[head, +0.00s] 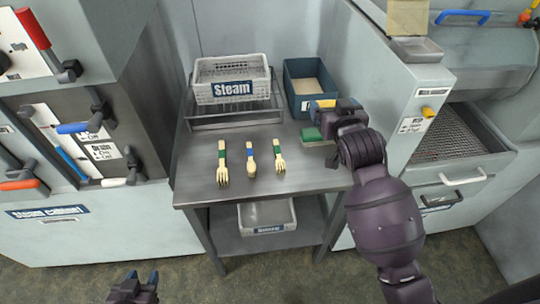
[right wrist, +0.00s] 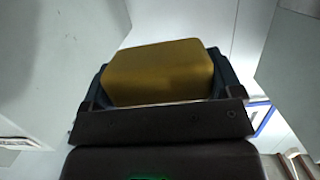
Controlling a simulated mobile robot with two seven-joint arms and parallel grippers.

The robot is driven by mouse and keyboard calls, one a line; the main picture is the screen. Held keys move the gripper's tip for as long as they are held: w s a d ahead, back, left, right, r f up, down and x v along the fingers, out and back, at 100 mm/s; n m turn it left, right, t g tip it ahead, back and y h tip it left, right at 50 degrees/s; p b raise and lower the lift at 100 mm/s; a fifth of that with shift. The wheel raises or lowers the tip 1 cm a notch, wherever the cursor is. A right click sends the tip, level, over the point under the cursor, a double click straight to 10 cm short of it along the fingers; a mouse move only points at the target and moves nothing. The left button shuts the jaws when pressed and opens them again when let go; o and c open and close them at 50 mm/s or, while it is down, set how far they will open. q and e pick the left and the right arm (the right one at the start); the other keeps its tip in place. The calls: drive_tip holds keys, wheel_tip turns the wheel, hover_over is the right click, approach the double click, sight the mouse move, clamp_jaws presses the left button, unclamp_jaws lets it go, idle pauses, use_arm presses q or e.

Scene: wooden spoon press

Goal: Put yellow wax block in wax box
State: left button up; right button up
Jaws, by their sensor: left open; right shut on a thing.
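The yellow wax block (head: 325,103) is held in my right gripper (head: 334,112); it fills the jaws in the right wrist view (right wrist: 160,74). In the head view the block appears just in front of the dark blue box (head: 294,97), apparently the wax box, and overlaps its front. The box is open on top with a pale inside; its label is partly hidden. I cannot tell the block's exact height or gap to the box. My left gripper (head: 135,286) is open and empty, low at the bottom left, away from the table.
A green block (head: 311,134) lies on the metal table (head: 240,188) below my right gripper. A white "Steam" basket (head: 231,84) sits on a rack left of the box. Two wooden forks (head: 223,165) and a spoon (head: 250,160) lie on the table. Machines stand on both sides.

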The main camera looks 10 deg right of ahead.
drive_tip(key=b, duration=0.3)
hover_over(319, 169)
wheel_tip(319, 169, down, 16)
drive_tip(key=shift+a+r, duration=0.1)
drive_tip(key=shift+r, duration=0.05)
drive_tip(key=shift+f, duration=0.6)
wheel_tip(319, 169, down, 4)
drive_tip(key=shift+r+b, duration=0.15)
drive_tip(key=shift+b, duration=0.35)
drive_tip(key=shift+r, duration=0.1)
drive_tip(key=o, duration=0.9)
drive_tip(key=shift+c, duration=0.2)
